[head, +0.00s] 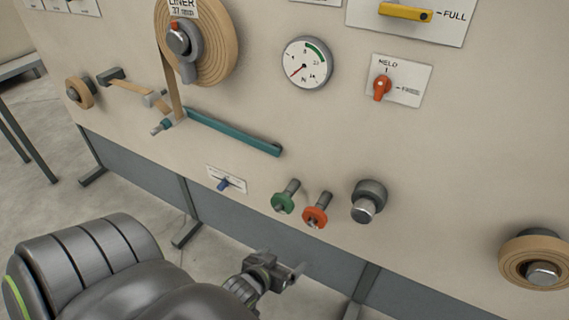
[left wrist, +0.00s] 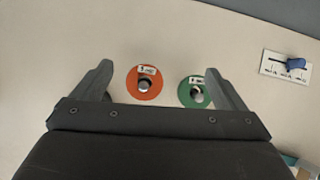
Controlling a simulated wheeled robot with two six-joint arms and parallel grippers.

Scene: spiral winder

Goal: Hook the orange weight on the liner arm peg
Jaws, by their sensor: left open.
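The orange weight (head: 315,216) is a disc hanging on a grey peg on the beige panel, right of a green disc (head: 283,203) on its own peg. The teal liner arm (head: 232,131) slopes down to the right on the panel, above and left of the weights. A short peg (head: 161,126) sticks out near its upper left end; its lower right end has a dark tip. My left gripper (head: 283,268) is open and empty, below the weights. In the left wrist view, the orange weight (left wrist: 145,83) and green disc (left wrist: 195,92) both show between its fingers. My right gripper is out of view.
A grey knob (head: 367,201) stands out right of the orange weight, and a tan roll (head: 536,260) at far right. A slider with a blue handle (head: 225,184) is left of the green disc. A large liner roll (head: 200,45) is above the liner arm.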

